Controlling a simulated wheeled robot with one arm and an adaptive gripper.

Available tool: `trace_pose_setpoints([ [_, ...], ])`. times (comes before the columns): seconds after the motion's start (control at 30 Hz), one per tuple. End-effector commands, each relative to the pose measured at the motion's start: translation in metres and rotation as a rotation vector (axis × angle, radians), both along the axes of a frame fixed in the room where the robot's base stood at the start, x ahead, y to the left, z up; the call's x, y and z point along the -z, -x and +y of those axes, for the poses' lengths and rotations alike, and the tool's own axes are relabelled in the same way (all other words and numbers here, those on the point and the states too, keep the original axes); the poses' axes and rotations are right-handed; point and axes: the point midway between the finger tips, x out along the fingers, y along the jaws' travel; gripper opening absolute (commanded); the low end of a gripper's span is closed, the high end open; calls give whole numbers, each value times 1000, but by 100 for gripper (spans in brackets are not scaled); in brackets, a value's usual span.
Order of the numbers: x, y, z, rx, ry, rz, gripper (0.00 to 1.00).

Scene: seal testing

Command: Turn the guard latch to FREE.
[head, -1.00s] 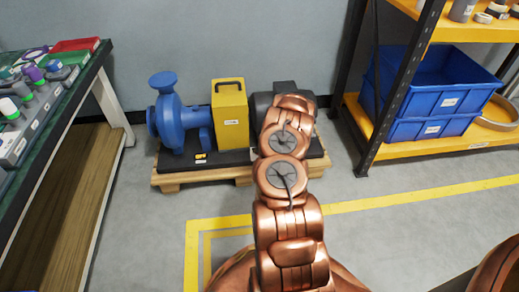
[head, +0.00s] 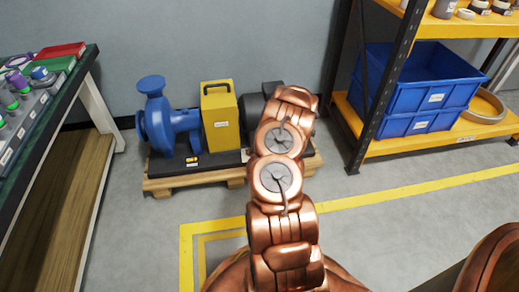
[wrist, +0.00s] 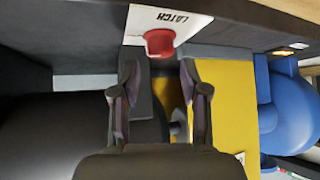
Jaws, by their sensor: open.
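In the wrist view the red latch knob (wrist: 160,42) sits on a white plate (wrist: 188,24) lettered LATCH. My gripper (wrist: 159,80) is open, with its two fingers spread just below the knob in the picture and nothing between the tips. Whether the fingers touch the knob cannot be told. The yellow guard (head: 219,122) stands between the blue pump (head: 165,125) and the dark motor (head: 262,100) in the head view. My arm covers part of the motor there. The latch and my gripper cannot be made out in the head view. No FREE marking is readable.
The pump set rests on a dark base on a wooden pallet (head: 160,188). A workbench (head: 75,95) with parts stands at the left. A shelf with blue crates (head: 415,85) stands at the right. The floor (head: 380,230) in front is open, with yellow lines.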

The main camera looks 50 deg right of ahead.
Motion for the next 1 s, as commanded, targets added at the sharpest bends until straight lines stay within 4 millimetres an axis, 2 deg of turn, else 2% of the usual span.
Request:
trace_pose_setpoints([
  [0.3,-31,27,7,2,0,-4,45],
  [0.6,-51,47,12,2,0,-4,45],
  [1.0,-55,51,14,-1,1,-3,45],
])
